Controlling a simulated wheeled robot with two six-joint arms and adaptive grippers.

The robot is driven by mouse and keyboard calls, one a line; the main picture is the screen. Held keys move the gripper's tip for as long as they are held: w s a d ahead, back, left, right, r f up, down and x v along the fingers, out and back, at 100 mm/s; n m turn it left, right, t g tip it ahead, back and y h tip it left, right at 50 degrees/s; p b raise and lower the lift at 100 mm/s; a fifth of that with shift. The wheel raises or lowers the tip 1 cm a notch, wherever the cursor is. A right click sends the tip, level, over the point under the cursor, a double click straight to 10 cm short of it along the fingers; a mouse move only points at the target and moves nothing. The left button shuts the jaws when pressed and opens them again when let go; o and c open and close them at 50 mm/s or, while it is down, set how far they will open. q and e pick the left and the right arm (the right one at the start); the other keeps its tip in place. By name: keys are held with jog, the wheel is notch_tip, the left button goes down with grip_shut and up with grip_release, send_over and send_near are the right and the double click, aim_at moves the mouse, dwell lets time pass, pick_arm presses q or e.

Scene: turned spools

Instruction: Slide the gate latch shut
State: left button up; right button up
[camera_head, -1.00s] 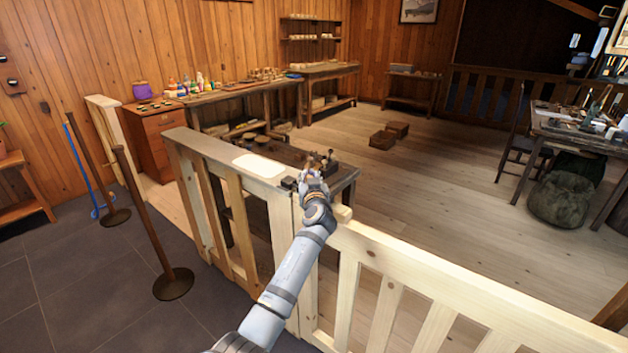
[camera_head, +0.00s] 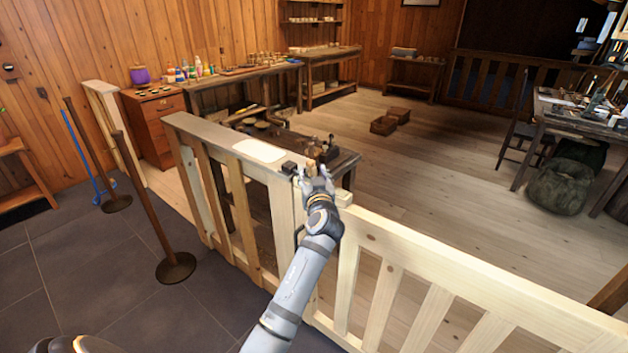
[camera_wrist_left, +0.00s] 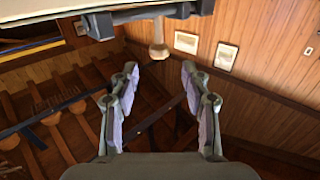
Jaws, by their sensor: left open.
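The pale wooden gate (camera_head: 470,287) joins a post beside a fixed fence panel (camera_head: 196,135). A dark latch block (camera_head: 289,167) sits on top at that joint. In the left wrist view a dark latch bar (camera_wrist_left: 140,16) crosses the top, with a pale knob (camera_wrist_left: 158,48) sticking out from it. My left gripper (camera_head: 316,173) is at the latch in the head view and hides part of it. In the wrist view its fingers (camera_wrist_left: 160,72) are open, and the knob shows beyond the gap between them. I cannot tell whether they touch it. My right gripper is not in view.
A low workbench (camera_head: 345,158) with tools stands just behind the latch. Brown posts (camera_head: 150,210) stand on the dark tiles at left. Open plank floor lies beyond the gate.

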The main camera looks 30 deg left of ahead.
pick_arm(q)
jog(key=v, duration=0.4)
jog(key=shift+s+d, duration=0.15)
jog(key=shift+s, duration=0.15)
